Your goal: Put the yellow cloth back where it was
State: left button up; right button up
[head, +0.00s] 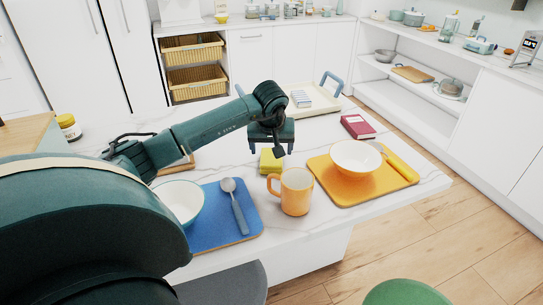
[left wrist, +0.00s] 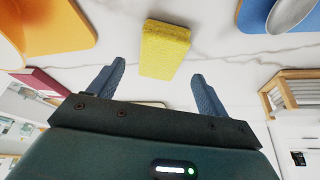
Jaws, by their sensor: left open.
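The yellow cloth (head: 270,161), a small folded block, lies on the white marble counter (head: 330,235) behind the orange mug (head: 296,192). My left gripper (head: 271,149) is open and empty, pointing down just above and behind the cloth. In the left wrist view the cloth (left wrist: 165,50) lies ahead of the two spread fingers (left wrist: 158,71), roughly centred between them and apart from both. My right gripper is not in view.
Left of the mug is a blue mat (head: 218,225) with a spoon (head: 237,203) and a white bowl (head: 183,200). To the right is an orange mat (head: 345,192) with a bowl (head: 357,156). A red book (head: 358,126) and a cream tray (head: 318,104) stand behind.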

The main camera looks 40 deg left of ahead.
pick_arm(q)
jog(key=v, duration=0.7)
jog(key=shift+f, duration=0.1)
